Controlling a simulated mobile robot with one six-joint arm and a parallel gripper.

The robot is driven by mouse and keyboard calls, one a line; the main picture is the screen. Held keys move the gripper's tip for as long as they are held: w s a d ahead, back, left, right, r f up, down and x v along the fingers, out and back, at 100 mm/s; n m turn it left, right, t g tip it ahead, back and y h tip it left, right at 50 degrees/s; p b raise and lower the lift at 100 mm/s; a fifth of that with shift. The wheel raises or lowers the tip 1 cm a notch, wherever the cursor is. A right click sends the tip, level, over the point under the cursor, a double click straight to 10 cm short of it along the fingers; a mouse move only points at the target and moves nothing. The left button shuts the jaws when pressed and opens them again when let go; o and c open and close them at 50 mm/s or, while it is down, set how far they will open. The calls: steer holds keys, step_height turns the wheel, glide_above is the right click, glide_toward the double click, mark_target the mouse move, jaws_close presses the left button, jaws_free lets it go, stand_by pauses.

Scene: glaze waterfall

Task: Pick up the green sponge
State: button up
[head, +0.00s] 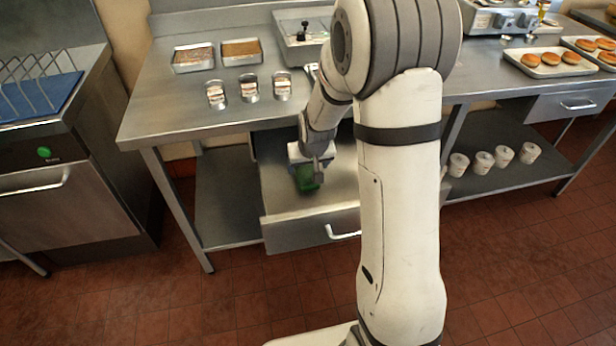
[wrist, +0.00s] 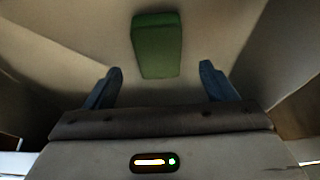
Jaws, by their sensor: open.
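The green sponge (head: 306,178) lies in the open drawer (head: 290,232) under the steel table, partly covered by my gripper in the head view. In the wrist view the green sponge (wrist: 157,45) lies flat on the pale drawer floor, a little beyond the fingertips and between their lines. My gripper (wrist: 159,75) is open and empty, with one blue finger on each side. My gripper (head: 312,162) hangs over the drawer in the head view, close to the sponge. I cannot tell the exact height gap.
The drawer walls rise on both sides in the wrist view. On the steel table (head: 160,105) above stand several labelled tins (head: 249,88) and two filled trays (head: 242,52). Several white tubs (head: 503,156) stand on the lower shelf at right. A dishwasher (head: 62,195) stands at left.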

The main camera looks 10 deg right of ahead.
mark_target(307, 173)
steer(key=shift+x, duration=2.2)
steer(key=shift+d+f+b, duration=0.1)
steer(key=shift+f+b, duration=0.1)
steer(key=shift+b, duration=0.15)
steer(key=shift+c, duration=0.6)
steer(key=c, duration=1)
steer(key=shift+r+p, duration=0.55)
steer(key=shift+r, duration=0.05)
step_height(307, 173, up, 9)
steer(key=shift+r, duration=0.15)
